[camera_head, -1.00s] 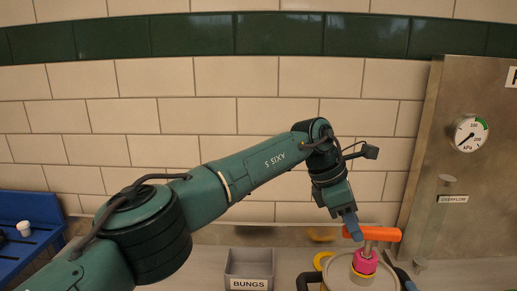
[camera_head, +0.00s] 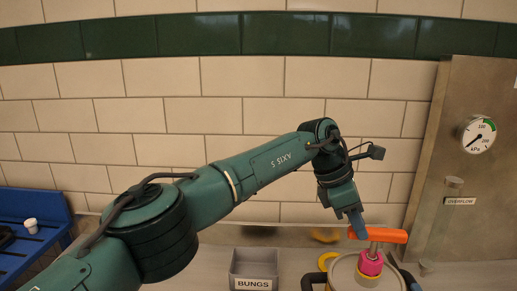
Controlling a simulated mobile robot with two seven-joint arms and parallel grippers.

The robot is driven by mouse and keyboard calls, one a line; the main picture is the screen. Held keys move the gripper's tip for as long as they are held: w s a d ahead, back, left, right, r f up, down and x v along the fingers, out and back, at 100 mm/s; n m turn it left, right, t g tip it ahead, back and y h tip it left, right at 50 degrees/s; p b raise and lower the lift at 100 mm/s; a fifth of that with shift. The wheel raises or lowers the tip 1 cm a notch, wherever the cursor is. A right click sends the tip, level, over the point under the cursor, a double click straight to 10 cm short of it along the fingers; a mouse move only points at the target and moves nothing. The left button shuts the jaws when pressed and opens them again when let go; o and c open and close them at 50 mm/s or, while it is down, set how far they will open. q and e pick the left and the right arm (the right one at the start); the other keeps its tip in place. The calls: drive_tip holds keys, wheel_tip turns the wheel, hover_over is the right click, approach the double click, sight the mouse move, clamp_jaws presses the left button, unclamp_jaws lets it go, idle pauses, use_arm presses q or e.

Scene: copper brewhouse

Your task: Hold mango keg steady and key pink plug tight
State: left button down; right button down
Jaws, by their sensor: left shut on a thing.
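The mango keg (camera_head: 346,277) stands at the bottom right, its pale round top in view and its lower body cut off by the frame edge. The pink plug (camera_head: 370,264) sits upright in the top of the keg. A key with a metal shaft and an orange crossbar handle (camera_head: 388,236) stands over the plug. My left gripper (camera_head: 358,228) points down and is shut on the left end of the orange handle. The key's lower tip is hidden at the plug. My right gripper is not in view.
A grey bin marked BUNGS (camera_head: 254,262) stands left of the keg. A blue rack (camera_head: 30,238) with a small white item is at far left. A metal panel (camera_head: 480,190) with a pressure gauge (camera_head: 479,134) and an OVERFLOW label rises at right.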

use_arm(q)
drive_tip(key=c, duration=1.2)
unclamp_jaws()
drive_tip(key=shift+c, duration=0.2)
drive_tip(key=shift+r, duration=0.15)
drive_tip(key=shift+r, duration=1.4)
drive_tip(key=shift+r, duration=0.1)
drive_tip(key=v, duration=1.1)
drive_tip(key=shift+a+r, duration=0.25)
drive_tip(key=shift+r, duration=0.05)
drive_tip(key=shift+c, duration=0.3)
